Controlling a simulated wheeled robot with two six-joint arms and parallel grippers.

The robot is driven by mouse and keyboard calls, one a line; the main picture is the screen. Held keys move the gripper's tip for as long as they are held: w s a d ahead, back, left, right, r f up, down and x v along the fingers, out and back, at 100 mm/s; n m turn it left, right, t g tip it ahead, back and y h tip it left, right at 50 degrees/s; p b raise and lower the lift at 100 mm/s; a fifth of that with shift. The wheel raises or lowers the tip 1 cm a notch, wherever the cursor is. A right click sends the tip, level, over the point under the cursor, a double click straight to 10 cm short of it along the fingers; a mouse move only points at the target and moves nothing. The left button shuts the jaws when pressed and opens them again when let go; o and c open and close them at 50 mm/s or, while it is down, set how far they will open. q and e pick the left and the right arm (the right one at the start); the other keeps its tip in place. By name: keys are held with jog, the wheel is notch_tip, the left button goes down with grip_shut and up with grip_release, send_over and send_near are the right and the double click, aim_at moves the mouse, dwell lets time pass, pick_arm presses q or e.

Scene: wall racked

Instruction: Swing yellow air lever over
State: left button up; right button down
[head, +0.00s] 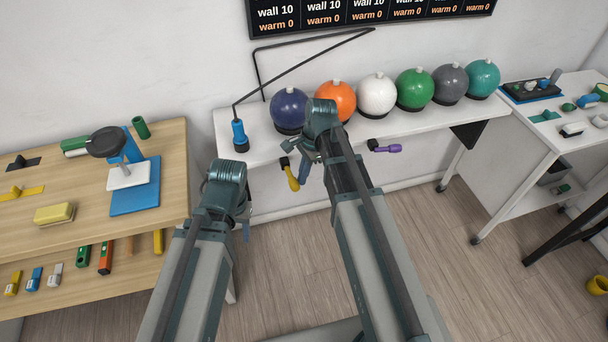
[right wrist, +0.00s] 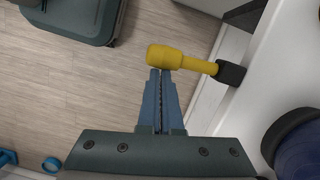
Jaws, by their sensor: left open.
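The yellow air lever (head: 291,178) hangs from a black pivot at the front edge of the white shelf, below the dark blue ball, in the head view. In the right wrist view the yellow lever (right wrist: 180,58) points left from its black mount. My right gripper (right wrist: 161,75) has its fingers together with nothing between them. Its tips are right at the lever's thick yellow end; I cannot tell whether they touch. In the head view my right gripper (head: 304,165) is just right of the lever. My left gripper (head: 246,232) is open, lower left, mostly hidden by its wrist.
A purple lever (head: 386,148) sits further right on the white shelf (head: 262,152). Several coloured balls and a blue cylinder (head: 238,135) on a thin line stand on it. A wooden bench (head: 100,225) is at left, a white cart (head: 560,135) at right. Floor below is clear.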

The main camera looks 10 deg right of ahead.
pick_arm(q)
notch_tip(320, 180, up, 11)
jog(key=d+p, duration=0.1)
jog(key=p, duration=0.9)
jog(key=shift+f, duration=0.2)
pick_arm(e)
jog(key=w+d+r, duration=0.1)
jog(key=d+r, duration=0.5)
jog(key=r, duration=0.4)
jog(key=shift+r, duration=0.3)
jog(key=s+a+n+h, duration=0.3)
jog(key=s+a+n, duration=1)
jog(key=n, duration=0.6)
jog(key=shift+s+a+f+h, duration=0.25)
jog(key=shift+s+a+h, duration=0.15)
jog(key=shift+s, duration=0.6)
